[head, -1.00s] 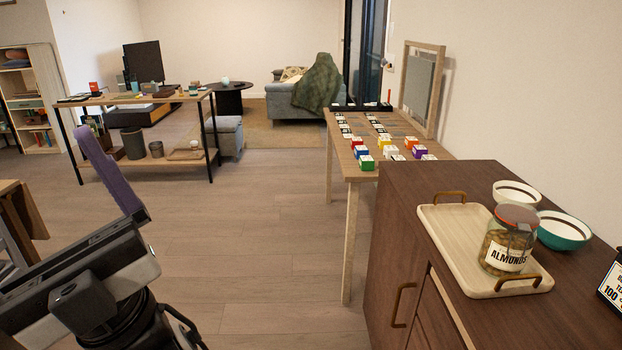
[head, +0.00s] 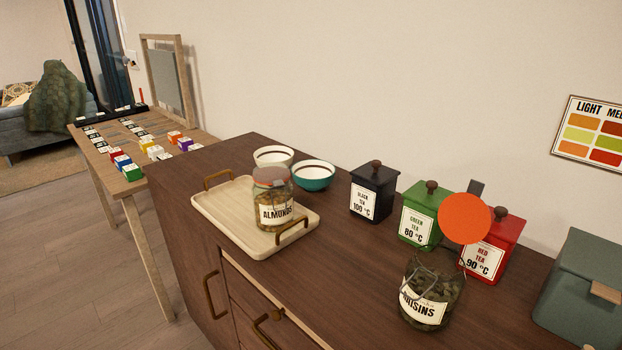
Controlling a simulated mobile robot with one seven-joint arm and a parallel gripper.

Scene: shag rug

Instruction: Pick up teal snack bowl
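The teal snack bowl (head: 314,176) sits on the brown cabinet top, behind the tray and left of the black tea box. It has a white inside with a dark band and looks empty. A white bowl (head: 273,157) stands just to its left. The almond jar (head: 273,199) stands in front of the teal bowl, on the tray. My gripper is outside the head view.
A wooden tray (head: 211,204) with brass handles lies in front of the bowls. Black (head: 371,192), green (head: 422,214) and red (head: 492,247) tea boxes line the right, with a raisin jar (head: 431,297) before them. An orange disc (head: 465,218) partly covers the red box.

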